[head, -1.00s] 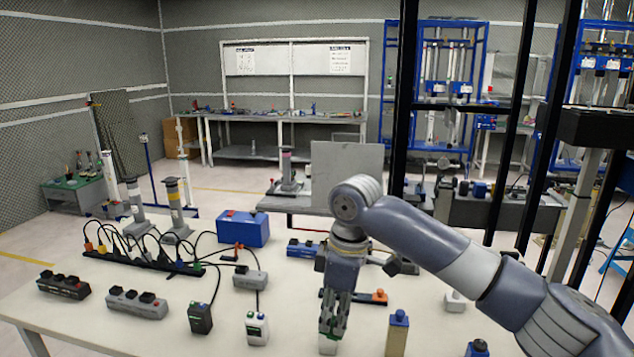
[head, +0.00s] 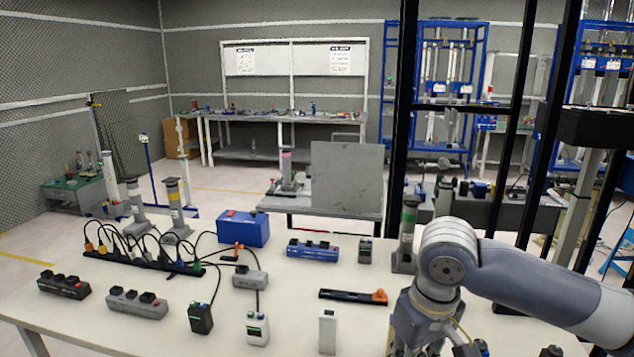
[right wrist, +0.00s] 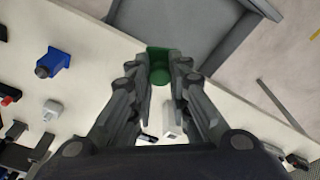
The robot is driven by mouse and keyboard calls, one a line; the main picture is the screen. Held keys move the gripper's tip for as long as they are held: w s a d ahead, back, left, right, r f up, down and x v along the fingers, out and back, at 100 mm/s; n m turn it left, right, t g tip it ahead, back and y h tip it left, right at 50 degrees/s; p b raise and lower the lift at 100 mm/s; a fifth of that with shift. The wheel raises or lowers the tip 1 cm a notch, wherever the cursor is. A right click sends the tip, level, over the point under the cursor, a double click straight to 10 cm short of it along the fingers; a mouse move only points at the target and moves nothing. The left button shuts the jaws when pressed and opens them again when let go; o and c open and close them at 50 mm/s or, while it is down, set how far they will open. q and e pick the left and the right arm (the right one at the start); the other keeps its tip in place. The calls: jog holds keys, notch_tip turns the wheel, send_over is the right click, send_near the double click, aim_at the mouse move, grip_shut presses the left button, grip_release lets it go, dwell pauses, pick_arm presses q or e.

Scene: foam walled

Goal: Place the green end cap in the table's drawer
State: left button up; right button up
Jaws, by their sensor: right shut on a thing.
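The green end cap (right wrist: 158,70) is between the fingertips of my right gripper (right wrist: 160,68) in the right wrist view. The gripper is shut on it. An open grey drawer (right wrist: 228,42) shows at the top of that view, just past the table's edge; its inside looks empty where visible. The cap appears near the table edge beside the drawer, and its height cannot be told. In the head view my right arm hides most of the gripper, and the drawer is not in sight. My left gripper is in no view.
The white table (head: 190,325) carries several power strips and adapters. A white block (head: 327,332) stands left of my right arm, and an orange-ended black bar (head: 352,296) lies behind it. A blue connector (right wrist: 53,62) shows in the right wrist view.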

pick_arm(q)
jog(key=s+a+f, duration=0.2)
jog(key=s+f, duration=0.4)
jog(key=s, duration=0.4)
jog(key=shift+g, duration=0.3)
pick_arm(e)
jog(key=s+d+f+m, duration=0.1)
jog(key=s+d+m, duration=0.3)
jog(key=s, duration=0.2)
jog(key=shift+s+f, duration=0.15)
jog(key=shift+s, duration=0.1)
